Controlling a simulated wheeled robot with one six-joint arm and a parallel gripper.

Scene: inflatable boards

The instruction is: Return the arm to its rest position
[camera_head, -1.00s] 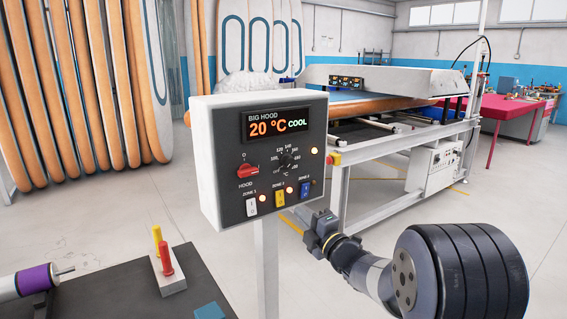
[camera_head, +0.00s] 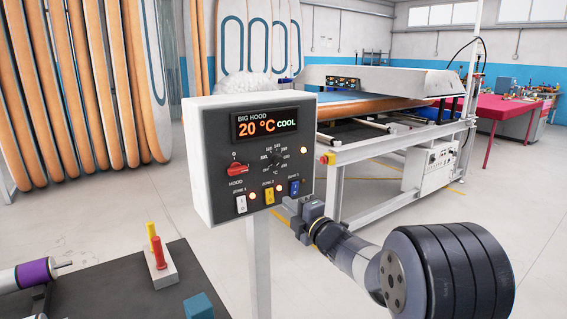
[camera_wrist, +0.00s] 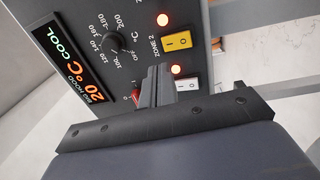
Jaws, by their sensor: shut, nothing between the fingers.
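My gripper (camera_head: 288,204) is shut and empty, close to the lower right edge of the control box (camera_head: 203,165) in the head view. My arm (camera_head: 350,255) reaches to it from the lower right. In the wrist view, the closed fingers (camera_wrist: 158,85) appear in front of the panel and partly cover its switches. I cannot tell whether they touch it. The display (camera_head: 266,124) reads 20 °C COOL.
The box stands on a post (camera_head: 258,270). A dark table (camera_head: 110,285) at lower left carries red and yellow handles (camera_head: 156,248) and a blue block (camera_head: 199,306). A hooded press (camera_head: 375,80) stands behind. Open floor (camera_head: 450,210) lies right of the box.

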